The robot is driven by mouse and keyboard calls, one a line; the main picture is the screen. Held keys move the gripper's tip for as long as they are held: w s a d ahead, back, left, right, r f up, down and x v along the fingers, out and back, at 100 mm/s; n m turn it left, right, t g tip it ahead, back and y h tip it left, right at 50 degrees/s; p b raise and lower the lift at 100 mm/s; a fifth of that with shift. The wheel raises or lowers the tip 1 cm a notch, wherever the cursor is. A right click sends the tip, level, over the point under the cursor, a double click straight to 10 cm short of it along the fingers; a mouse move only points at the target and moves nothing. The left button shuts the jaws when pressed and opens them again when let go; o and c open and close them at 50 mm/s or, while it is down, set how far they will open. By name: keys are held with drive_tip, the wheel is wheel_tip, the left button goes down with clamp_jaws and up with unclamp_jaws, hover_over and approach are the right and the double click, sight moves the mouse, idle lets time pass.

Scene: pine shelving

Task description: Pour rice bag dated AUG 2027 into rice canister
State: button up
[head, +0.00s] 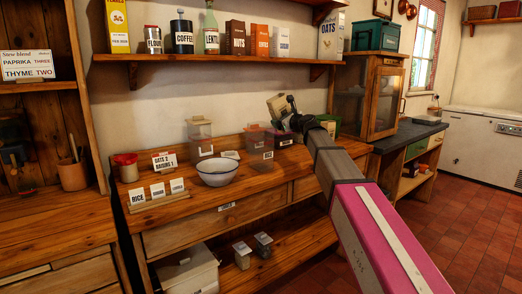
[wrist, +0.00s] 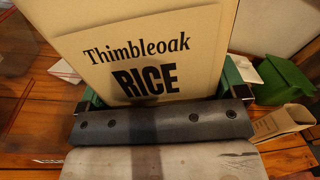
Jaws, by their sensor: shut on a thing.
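My gripper (head: 288,112) is shut on a tan paper rice bag (wrist: 150,45) and holds it above the counter's right part. In the wrist view the bag's face reads "Thimbleoak RICE"; no date shows on this side. In the head view the bag (head: 278,106) is small and partly hidden by my gripper. A clear open-looking canister (head: 200,138) stands on the counter left of the gripper. Another clear container with a reddish top (head: 254,141) stands nearer the gripper. I cannot read their labels, so I cannot tell which is the rice canister.
A white bowl (head: 218,174) stands mid-counter. A card holder (head: 158,200) with a RICE card, an "OATS 2 RAISINS 1" card (head: 164,161) and a red-lidded jar (head: 126,170) are at left. A wall shelf (head: 200,60) hangs above. A green object (wrist: 284,82) and tan packet (wrist: 284,122) lie beside the bag.

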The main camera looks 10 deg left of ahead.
idle(0.3)
drive_tip(key=shift+w+d+f+n, duration=0.25)
drive_tip(key=shift+f+n, duration=0.3)
drive_tip(key=shift+n, duration=0.15)
drive_tip(key=shift+f+n, duration=0.15)
drive_tip(key=shift+n, duration=0.55)
drive_tip(key=shift+n, duration=0.7)
